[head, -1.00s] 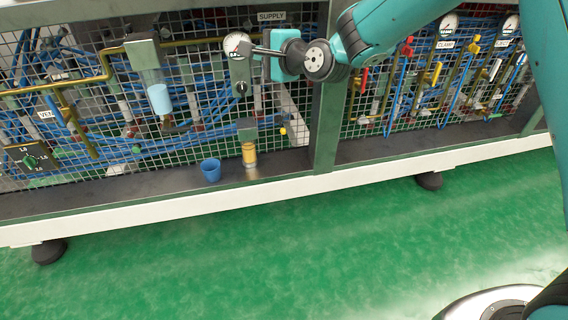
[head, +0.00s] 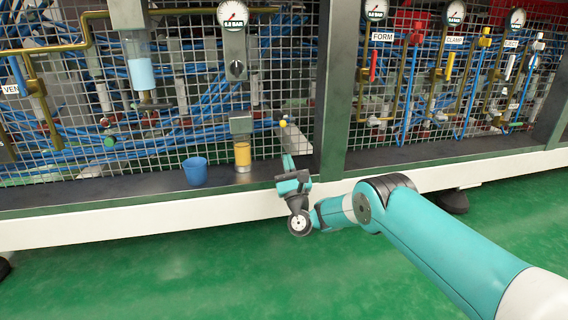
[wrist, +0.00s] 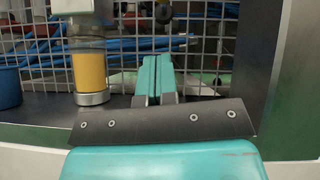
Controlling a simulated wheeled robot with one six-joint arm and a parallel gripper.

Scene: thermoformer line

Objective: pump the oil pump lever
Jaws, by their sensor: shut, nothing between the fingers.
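The oil pump is a grey block (head: 240,122) above a yellow oil reservoir (head: 242,155), on the ledge in front of the mesh. Its lever sticks out to the right and ends in a yellow knob (head: 283,123). My gripper (head: 287,158) is shut and empty, with its fingers just below the knob in the head view. Contact with the lever cannot be told. In the wrist view the closed teal fingers (wrist: 155,68) point at the mesh, right of the reservoir (wrist: 89,70). I cannot make out the lever clearly there.
A blue cup (head: 195,171) stands left of the reservoir. A green post (head: 335,90) rises close to the right of my gripper. Gauges, brass pipes and coloured valve handles line the mesh. The pale beam (head: 130,222) runs below the ledge; the green floor in front is clear.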

